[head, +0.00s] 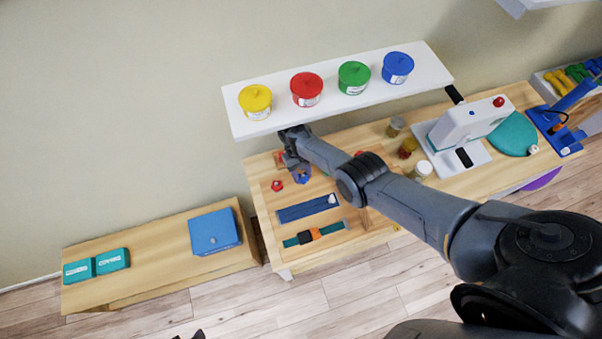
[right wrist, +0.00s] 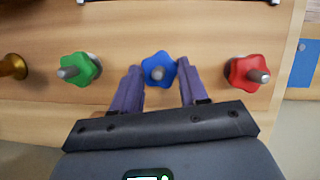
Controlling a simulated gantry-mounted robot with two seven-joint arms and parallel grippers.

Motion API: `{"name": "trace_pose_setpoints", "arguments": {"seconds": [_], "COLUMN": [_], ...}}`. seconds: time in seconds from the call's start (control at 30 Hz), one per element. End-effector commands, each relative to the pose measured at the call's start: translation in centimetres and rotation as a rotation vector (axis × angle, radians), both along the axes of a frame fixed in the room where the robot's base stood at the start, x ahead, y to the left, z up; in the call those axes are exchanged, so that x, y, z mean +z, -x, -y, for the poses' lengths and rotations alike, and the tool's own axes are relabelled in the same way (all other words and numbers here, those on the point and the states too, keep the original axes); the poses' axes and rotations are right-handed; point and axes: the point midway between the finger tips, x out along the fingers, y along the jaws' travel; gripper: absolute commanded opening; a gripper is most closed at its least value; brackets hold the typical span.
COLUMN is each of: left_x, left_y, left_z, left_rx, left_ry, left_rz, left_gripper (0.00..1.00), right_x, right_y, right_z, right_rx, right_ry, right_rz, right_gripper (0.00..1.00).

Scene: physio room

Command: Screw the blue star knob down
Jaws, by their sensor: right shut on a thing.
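How far down the stud the knob sits I cannot tell. A small dark tip at the bottom edge of the head view may be my left gripper (head: 193,335); its jaws do not show.
A green star knob (right wrist: 79,69) and a red star knob (right wrist: 247,71) flank the blue one. A white shelf (head: 335,92) with several coloured tubs hangs close above the right gripper. Strap panels (head: 309,208) lie in front. A white machine (head: 470,125) stands to the right.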

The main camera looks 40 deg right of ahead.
Motion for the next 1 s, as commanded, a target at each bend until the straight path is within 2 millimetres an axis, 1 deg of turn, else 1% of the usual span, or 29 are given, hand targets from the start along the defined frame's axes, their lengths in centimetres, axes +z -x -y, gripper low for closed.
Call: {"name": "trace_pose_setpoints", "arguments": {"seconds": [0.03,0.47,1.0], "left_x": [0.2,1.3,3.8], "left_y": [0.0,0.0,0.0], "left_z": [-0.1,-0.2,0.1], "left_rx": [-0.001,-0.006,0.003], "left_ry": [-0.002,-0.009,0.004], "left_rz": [0.000,0.000,0.000], "left_gripper": [0.43,0.43,0.43], "right_x": [0.3,0.4,0.5], "right_y": [-0.1,0.1,0.5], "right_z": [-0.1,0.3,0.5], "right_rx": [-0.046,-0.454,-0.966], "right_ry": [-0.003,-0.004,-0.005], "right_rz": [-0.002,-0.002,-0.003], "right_gripper": [0.13,0.13,0.13]}}
